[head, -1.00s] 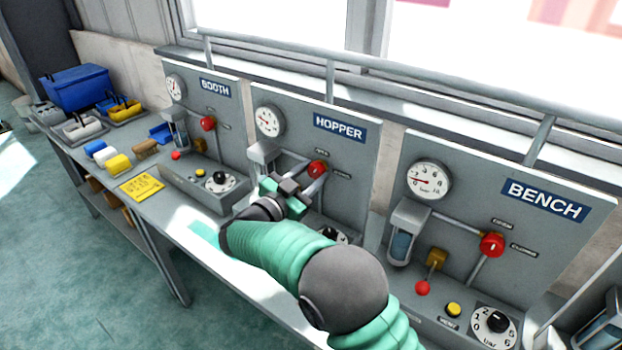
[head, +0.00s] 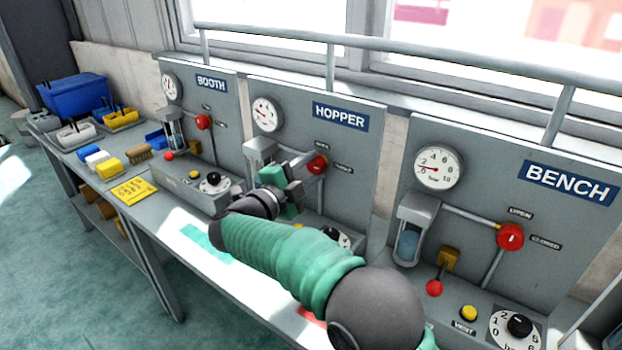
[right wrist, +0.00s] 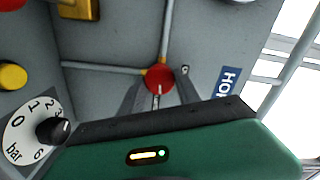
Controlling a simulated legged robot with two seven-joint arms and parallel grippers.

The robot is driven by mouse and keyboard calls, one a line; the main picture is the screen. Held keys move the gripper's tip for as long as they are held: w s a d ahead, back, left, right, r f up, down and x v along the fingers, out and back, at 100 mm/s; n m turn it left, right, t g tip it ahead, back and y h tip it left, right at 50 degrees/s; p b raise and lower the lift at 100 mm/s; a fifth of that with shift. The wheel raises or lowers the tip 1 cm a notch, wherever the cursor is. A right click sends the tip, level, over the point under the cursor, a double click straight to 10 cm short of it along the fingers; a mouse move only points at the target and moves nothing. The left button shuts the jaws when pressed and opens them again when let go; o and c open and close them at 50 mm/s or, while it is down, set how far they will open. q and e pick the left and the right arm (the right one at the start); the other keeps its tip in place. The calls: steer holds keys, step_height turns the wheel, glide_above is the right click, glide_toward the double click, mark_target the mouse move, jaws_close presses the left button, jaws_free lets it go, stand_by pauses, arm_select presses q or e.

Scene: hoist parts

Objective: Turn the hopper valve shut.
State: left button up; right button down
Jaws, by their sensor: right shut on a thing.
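The hopper valve (head: 317,164) is a red round knob on the middle panel, under the HOPPER sign (head: 340,116). My right gripper (head: 309,172) reaches it from the front left and covers part of it in the head view. In the right wrist view the red knob (right wrist: 160,75) sits between the ends of the two grey fingers (right wrist: 159,92), which are shut on it. A pale mark or lever shows on the knob between the fingers. How far the knob is turned I cannot tell. My left gripper is not in view.
The booth panel (head: 229,125) is on the left and the bench panel (head: 470,195) on the right, each with a similar red valve. The hopper dial (right wrist: 33,130) is close beside my gripper in the wrist view.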

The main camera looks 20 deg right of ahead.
steer(key=shift+a+f+m+b, duration=0.1)
steer(key=shift+f+m+b, duration=0.2)
steer(key=shift+m+b, duration=0.55)
steer(key=c, duration=1.3)
jaws_free()
steer(key=o, duration=0.4)
steer(key=shift+w, duration=0.2)
steer(key=shift+o, duration=0.2)
steer(key=shift+r, duration=0.15)
steer(key=shift+s, duration=0.1)
steer(key=shift+m, duration=0.25)
